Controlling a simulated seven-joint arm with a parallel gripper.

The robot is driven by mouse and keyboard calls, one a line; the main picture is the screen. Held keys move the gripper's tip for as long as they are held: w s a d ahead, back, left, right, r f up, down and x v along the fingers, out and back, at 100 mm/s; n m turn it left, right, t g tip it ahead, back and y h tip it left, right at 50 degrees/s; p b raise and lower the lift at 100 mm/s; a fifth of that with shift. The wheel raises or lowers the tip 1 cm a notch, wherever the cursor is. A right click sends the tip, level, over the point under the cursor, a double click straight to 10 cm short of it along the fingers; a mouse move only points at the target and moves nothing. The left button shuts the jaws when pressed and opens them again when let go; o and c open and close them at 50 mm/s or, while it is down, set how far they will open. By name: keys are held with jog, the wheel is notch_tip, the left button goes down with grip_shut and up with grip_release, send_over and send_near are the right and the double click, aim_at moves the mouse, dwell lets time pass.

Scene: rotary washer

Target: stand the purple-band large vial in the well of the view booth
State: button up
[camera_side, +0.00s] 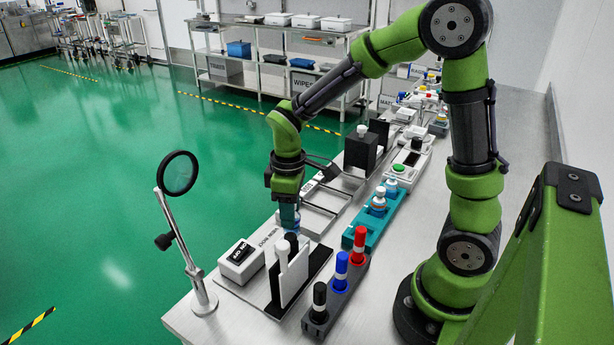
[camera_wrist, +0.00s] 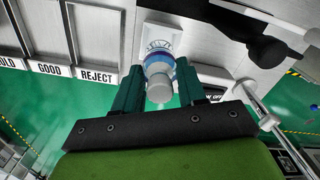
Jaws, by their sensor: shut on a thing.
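My gripper (camera_side: 288,207) points down beside the view booth, with its teal fingers closed on a vial (camera_side: 291,222). In the wrist view, my gripper (camera_wrist: 158,76) holds the vial (camera_wrist: 160,89) between its fingertips. The view booth (camera_side: 292,278) has upright white and black panels and stands in front of my gripper in the side view.
A teal rack (camera_side: 386,216) holds other vials to the right. A marker holder (camera_side: 322,318) with black, blue and red markers stands near the booth. A switch box (camera_side: 241,262) and a magnifier on a stand (camera_side: 203,298) are at left. Wire-framed trays (camera_side: 328,207) lie behind.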

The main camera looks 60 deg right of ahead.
jog(key=shift+f, duration=2.05)
jog(key=shift+f, duration=0.1)
jog(key=o, duration=1.1)
jog(key=shift+c, duration=0.2)
